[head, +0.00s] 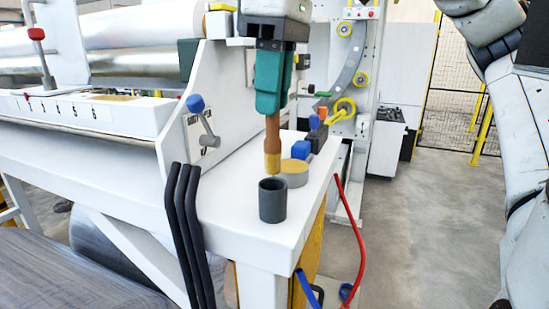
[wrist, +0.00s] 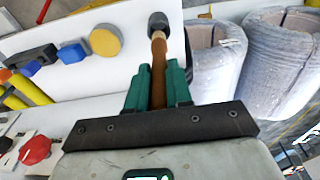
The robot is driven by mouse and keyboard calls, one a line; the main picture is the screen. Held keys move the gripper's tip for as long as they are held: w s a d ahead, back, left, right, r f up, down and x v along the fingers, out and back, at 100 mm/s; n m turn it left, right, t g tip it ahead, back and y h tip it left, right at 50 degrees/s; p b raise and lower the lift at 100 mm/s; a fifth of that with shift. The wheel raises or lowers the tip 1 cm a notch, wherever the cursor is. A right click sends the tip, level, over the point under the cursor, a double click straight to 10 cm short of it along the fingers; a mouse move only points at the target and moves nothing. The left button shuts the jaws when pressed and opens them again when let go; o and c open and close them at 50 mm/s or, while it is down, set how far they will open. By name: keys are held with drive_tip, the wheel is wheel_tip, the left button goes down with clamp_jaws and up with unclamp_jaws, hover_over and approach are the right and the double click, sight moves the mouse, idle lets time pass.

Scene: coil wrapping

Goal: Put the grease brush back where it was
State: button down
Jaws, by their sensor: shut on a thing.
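My gripper (head: 269,108) is shut on the grease brush (head: 272,135), fingers pointing down. The brush has a brown handle and a yellowish tip and hangs nearly upright, tip down. In the wrist view, the brush (wrist: 158,60) lies between the teal fingers (wrist: 158,72); the fingers hide part of the handle. A dark grey open cup (head: 272,202) stands on the white bench top, below the brush tip in the head view. In the wrist view, the cup (wrist: 157,21) is just beyond the tip. The tip looks outside the cup; the exact gap is unclear.
A round tin with a yellow top (head: 294,173) stands close behind the cup, with blue blocks (head: 300,149) beyond. A white upright panel (head: 215,95) with a blue-knobbed lever (head: 203,120) is at left. Black hoses (head: 185,225) hang over the bench's front edge.

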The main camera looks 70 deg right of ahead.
sight(273, 137)
drive_tip(key=shift+f+b, duration=2.75)
drive_tip(key=shift+f, duration=0.8)
drive_tip(key=shift+f, duration=0.2)
drive_tip(key=c, duration=1)
unclamp_jaws()
drive_tip(key=shift+c, duration=0.2)
drive_tip(key=r+p, duration=0.2)
drive_tip(key=r, duration=0.1)
drive_tip(key=r+p, duration=0.2)
drive_tip(key=r, duration=0.2)
drive_tip(key=s+r+p, duration=0.1)
drive_tip(key=r+p, duration=0.1)
drive_tip(key=r, duration=0.2)
drive_tip(key=shift+r, duration=0.7)
